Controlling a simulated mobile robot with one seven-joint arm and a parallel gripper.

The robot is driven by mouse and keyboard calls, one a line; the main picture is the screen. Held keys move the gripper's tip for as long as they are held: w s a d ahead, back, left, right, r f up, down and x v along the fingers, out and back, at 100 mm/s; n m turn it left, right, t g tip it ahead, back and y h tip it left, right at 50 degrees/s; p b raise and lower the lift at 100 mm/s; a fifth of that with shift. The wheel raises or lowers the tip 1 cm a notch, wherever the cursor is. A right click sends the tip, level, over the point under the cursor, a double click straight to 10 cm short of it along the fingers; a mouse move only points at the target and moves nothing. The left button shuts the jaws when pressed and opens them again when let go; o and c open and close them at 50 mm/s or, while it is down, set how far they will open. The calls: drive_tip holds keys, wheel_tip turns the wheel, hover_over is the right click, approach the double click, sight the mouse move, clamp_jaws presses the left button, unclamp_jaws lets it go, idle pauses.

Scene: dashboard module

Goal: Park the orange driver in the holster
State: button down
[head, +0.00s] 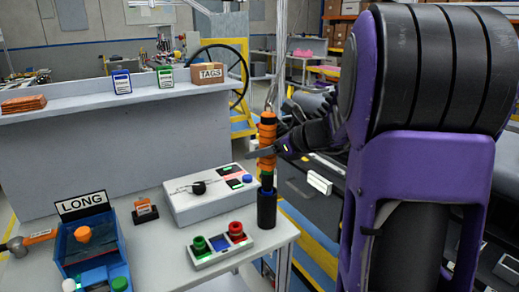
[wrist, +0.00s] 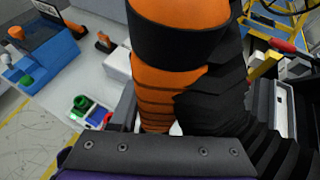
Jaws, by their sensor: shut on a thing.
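The orange driver (head: 267,132), with black bands, stands upright near the table's right edge. It fills the upper middle of the wrist view (wrist: 168,85). My gripper (head: 272,149) is shut on the driver's body from the right. A dark cylindrical holster (head: 266,208) stands upright at the table edge, directly below the driver in the head view. The driver's lower end meets or overlaps the holster's mouth in the picture. I cannot tell whether it is inside. The holster does not show clearly in the wrist view.
A white control box (head: 205,200) and a button panel (head: 220,245) with red, green and blue parts sit left of the holster. A blue bin (head: 70,248) with a LONG sign is at the left. A thin cable rises above the driver.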

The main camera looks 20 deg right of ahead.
drive_tip(key=shift+f+b, duration=0.65)
drive_tip(key=shift+f, duration=2.25)
drive_tip(key=shift+c, duration=1.4)
unclamp_jaws()
drive_tip(key=shift+f, duration=0.1)
